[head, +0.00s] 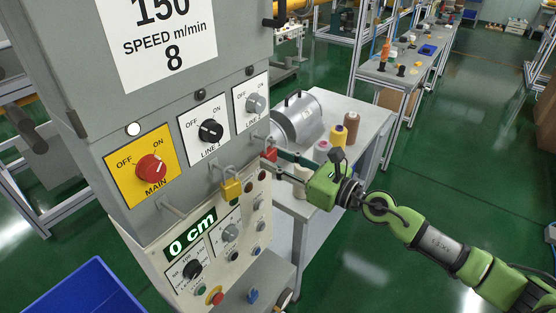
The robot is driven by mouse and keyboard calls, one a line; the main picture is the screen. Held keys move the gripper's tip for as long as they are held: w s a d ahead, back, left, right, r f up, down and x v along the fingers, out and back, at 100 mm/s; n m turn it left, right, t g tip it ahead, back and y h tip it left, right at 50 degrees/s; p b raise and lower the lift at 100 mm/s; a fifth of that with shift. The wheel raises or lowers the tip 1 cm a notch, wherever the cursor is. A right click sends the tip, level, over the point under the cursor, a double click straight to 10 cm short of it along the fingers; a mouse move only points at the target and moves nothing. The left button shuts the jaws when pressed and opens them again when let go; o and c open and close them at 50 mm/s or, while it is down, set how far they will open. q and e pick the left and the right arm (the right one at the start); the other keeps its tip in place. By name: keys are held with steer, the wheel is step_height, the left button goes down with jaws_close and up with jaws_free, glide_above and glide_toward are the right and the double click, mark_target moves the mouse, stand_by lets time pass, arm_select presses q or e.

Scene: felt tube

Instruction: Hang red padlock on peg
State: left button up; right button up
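The small red padlock (270,153) is in front of the right edge of the grey control cabinet, below the LINE 2 switch. My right gripper (274,159) comes in from the right with its fingertips at the padlock, and it appears shut on it. The fingers hide part of the padlock. A yellow padlock (231,188) hangs on the cabinet front below the LINE 1 switch. A bare peg (171,207) sticks out below the yellow MAIN switch plate (141,166). Whether the red padlock touches a peg cannot be told. My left gripper is not in view.
The cabinet (88,92) carries knobs and a lower panel with a 0 cm display (192,234). A grey table (352,118) behind holds thread spools (337,135) and a metal cylinder (298,117). A blue bin (85,292) is at lower left. Green floor is open at right.

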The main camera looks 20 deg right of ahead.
steer(key=shift+o, duration=1.3)
steer(key=shift+v, duration=0.85)
steer(key=v, duration=1)
